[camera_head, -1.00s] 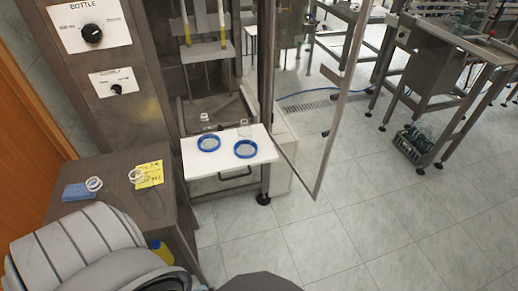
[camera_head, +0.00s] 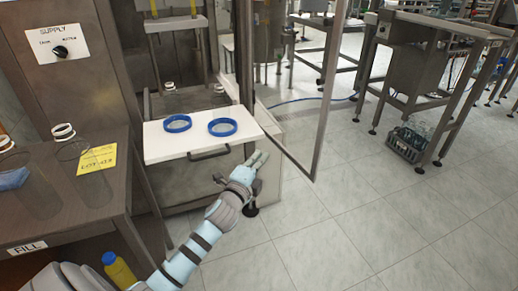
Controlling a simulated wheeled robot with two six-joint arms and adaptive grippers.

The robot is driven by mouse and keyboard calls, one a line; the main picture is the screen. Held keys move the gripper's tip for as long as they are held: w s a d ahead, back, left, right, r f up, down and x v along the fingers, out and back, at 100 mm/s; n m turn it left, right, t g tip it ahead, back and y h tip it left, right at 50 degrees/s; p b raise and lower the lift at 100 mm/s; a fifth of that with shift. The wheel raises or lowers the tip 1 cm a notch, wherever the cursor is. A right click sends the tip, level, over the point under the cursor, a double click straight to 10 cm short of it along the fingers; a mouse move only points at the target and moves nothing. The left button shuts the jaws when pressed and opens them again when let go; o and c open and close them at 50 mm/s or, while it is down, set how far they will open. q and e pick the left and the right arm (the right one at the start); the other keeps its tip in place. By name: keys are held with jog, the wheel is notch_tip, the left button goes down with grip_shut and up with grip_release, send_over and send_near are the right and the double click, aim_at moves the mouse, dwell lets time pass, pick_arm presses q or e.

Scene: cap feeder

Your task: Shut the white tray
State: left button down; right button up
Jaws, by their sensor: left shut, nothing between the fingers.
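The white tray (camera_head: 166,147) sticks out from the front of the metal machine, with a dark handle (camera_head: 209,154) under its front edge. Two blue rings, a left one (camera_head: 178,123) and a right one (camera_head: 222,127), sit on it side by side. My left gripper (camera_head: 261,159) is shut and empty, near the tray's front right corner and to the right of the handle. I cannot tell whether it touches the tray. My right gripper is not in view.
An open door frame (camera_head: 322,120) stands right of the tray. A dark table (camera_head: 110,200) at the left bears a yellow note (camera_head: 97,159) and clear bottles. A yellow bottle (camera_head: 117,268) is below.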

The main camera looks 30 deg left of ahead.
pick_arm(q)
jog(key=w+a+b, duration=0.1)
jog(key=w+a, duration=0.3)
jog(key=w, duration=0.2)
jog(key=shift+b, duration=0.35)
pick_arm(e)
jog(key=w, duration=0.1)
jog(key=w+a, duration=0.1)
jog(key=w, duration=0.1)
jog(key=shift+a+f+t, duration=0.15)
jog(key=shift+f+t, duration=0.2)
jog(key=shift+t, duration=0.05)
pick_arm(q)
jog(key=shift+w, duration=0.1)
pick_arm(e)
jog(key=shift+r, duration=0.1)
